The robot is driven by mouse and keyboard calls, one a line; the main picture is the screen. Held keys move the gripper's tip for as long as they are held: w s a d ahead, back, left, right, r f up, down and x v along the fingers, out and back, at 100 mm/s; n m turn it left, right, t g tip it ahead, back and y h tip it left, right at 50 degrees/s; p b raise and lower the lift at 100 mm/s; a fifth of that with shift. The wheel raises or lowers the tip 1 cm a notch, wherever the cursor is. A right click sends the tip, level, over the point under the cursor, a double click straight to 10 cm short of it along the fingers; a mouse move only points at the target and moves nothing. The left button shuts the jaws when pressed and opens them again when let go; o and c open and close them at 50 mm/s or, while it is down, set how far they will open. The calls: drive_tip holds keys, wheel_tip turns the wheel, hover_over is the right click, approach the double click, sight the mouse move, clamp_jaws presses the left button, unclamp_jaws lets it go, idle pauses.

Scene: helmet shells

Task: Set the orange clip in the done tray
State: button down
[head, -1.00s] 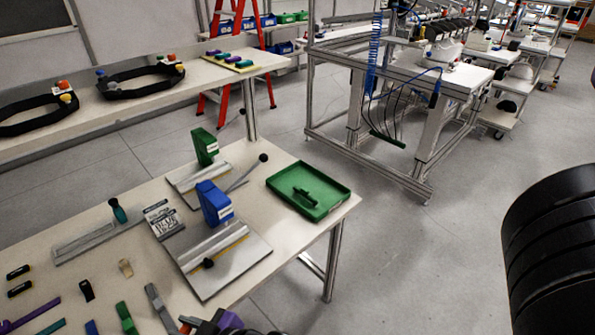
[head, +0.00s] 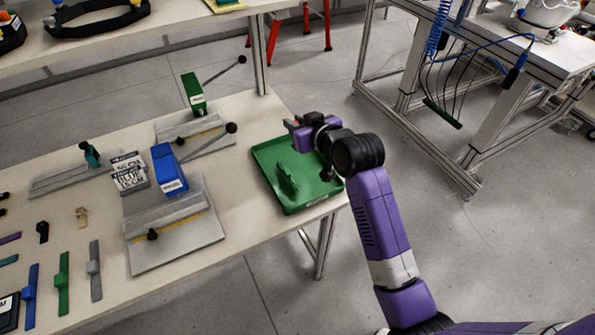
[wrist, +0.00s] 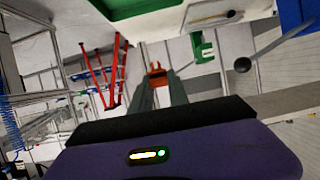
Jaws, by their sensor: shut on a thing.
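The green tray (head: 265,180) lies at the right end of the table in the head view, with a dark green clip (head: 287,180) inside it. The clip is hard to make out in the head view. I cannot tell its height above the tray.
A blue-handled fixture (head: 168,170) and a green-handled fixture (head: 194,95) stand left of the tray, with black-knobbed levers reaching toward it. Several clips and strips (head: 63,285) lie at the table's left.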

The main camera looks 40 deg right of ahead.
sight(307, 166)
drive_tip(key=d+r, duration=0.3)
drive_tip(key=d, duration=0.2)
drive_tip(key=shift+h, duration=0.3)
drive_tip(key=f, duration=1.9)
drive_tip(key=shift+a+f, duration=0.2)
drive_tip(key=shift+f, duration=0.2)
drive_tip(key=shift+f+b, duration=0.2)
drive_tip(key=shift+b, duration=0.15)
drive_tip(key=c, duration=1.3)
unclamp_jaws()
drive_tip(key=shift+r, duration=0.1)
drive_tip(key=shift+o, duration=0.2)
drive_tip(key=shift+r, duration=0.15)
